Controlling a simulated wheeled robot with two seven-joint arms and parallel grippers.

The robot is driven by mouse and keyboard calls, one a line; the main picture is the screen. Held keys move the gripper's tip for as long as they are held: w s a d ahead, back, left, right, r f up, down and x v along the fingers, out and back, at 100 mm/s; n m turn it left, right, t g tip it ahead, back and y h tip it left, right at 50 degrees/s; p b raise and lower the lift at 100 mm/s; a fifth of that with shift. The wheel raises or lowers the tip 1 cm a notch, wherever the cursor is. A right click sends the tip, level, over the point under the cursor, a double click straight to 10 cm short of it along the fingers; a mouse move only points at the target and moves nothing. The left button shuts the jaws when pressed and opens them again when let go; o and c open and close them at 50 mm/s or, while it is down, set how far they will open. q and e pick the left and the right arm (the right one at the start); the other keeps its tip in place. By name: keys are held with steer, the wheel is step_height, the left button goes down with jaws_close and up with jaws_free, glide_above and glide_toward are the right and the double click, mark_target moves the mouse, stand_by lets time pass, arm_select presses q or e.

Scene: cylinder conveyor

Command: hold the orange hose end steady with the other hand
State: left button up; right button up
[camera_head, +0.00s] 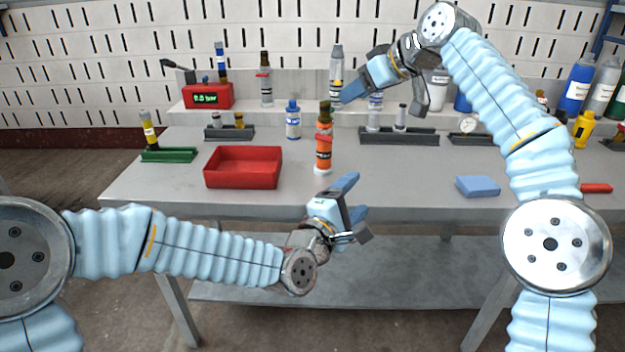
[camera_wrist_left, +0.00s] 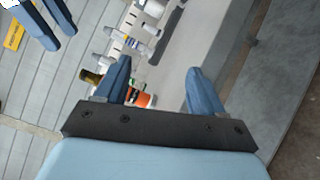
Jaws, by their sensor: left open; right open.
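An orange cylinder (camera_head: 323,152) with a dark brown-green top and a white foot stands upright near the middle of the table's front; I take it for the orange hose end. My left gripper (camera_head: 354,197) is open and empty, just below and right of it in the head view. In the left wrist view the orange piece (camera_wrist_left: 140,99) shows partly behind the left finger of my left gripper (camera_wrist_left: 158,70), and I see no grip on it. My right gripper (camera_head: 350,92) hangs above and right of the orange piece, apart from it. Its blue fingers show at the wrist view's top left (camera_wrist_left: 45,22).
A red tray (camera_head: 243,183) stands left of the orange piece, with a green holder (camera_head: 169,156) farther left. A blue-and-white bottle (camera_head: 293,120) and a grey rack (camera_head: 398,138) stand behind. A blue block (camera_head: 477,186) lies right. The front middle-right tabletop is clear.

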arm_select(q)
step_height(320, 180, up, 3)
steer(key=w+a+n+t+y, duration=0.1)
steer(key=n, duration=0.4)
steer(key=n+t+y, duration=0.1)
steer(key=n+y, duration=0.4)
steer(key=n, duration=0.8)
glide_toward(325, 150)
steer(key=shift+s+f, duration=0.2)
steer(key=shift+f, duration=0.65)
steer(key=shift+w+a+f+n+y, duration=0.1)
steer(key=shift+w+a+n+y, duration=0.05)
steer(key=shift+w+n+y, duration=0.15)
steer(key=w+d, duration=0.1)
steer(key=w, duration=0.7)
steer(key=w+d, duration=0.1)
steer(key=w, duration=0.4)
steer(key=shift+d, duration=0.3)
